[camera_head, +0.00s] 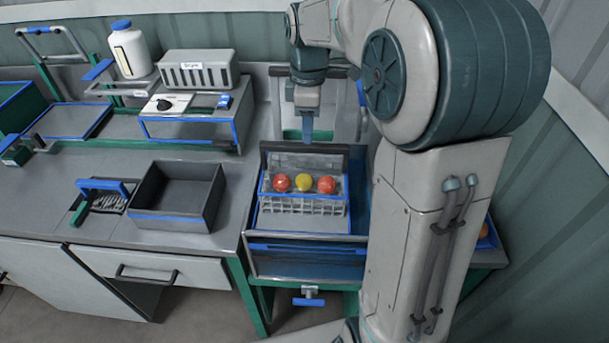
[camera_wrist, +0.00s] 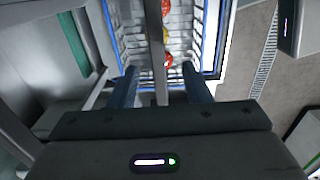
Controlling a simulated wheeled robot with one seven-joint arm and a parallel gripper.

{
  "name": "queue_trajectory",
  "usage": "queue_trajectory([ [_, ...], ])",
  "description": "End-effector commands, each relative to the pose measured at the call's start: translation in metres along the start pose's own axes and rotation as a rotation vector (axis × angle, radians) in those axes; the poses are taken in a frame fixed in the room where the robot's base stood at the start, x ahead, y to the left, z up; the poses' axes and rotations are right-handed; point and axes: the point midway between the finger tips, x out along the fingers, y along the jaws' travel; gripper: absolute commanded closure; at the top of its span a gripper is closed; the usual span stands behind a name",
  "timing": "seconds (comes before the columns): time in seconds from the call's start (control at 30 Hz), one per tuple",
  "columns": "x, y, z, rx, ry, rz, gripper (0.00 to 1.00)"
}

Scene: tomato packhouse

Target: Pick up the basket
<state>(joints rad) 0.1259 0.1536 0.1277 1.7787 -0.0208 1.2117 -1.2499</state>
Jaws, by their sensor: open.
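The basket (camera_head: 300,205) is white wire with a blue rim. It holds two red tomatoes (camera_head: 326,184) with a yellow one (camera_head: 304,183) between them. It is inside a grey and blue open-topped tank (camera_head: 305,262). My gripper (camera_head: 307,133) points down behind and above the basket. In the wrist view the basket (camera_wrist: 208,40) lies at the top, beyond the open blue fingers (camera_wrist: 160,85). A grey bar (camera_wrist: 155,60) runs between the fingers; I cannot tell whether it is the basket's handle. No contact shows.
A dark empty tray (camera_head: 175,215) is on the counter left of the tank. A blue-handled brush-like tool (camera_head: 102,185) is left of the tray. A small scale stand (camera_head: 195,115), a grey box (camera_head: 197,70) and a white bottle (camera_head: 130,50) stand behind. A wall is close on the right.

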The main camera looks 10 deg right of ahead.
Motion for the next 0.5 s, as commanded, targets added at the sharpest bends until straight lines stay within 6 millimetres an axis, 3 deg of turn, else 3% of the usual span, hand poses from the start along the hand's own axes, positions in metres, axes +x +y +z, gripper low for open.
queue_trajectory([
  [0.33, 0.032, 0.001, -0.003, -0.001, -0.001, -0.003, 0.56],
  [0.5, 0.058, 0.002, -0.009, 0.000, -0.001, -0.004, 0.56],
])
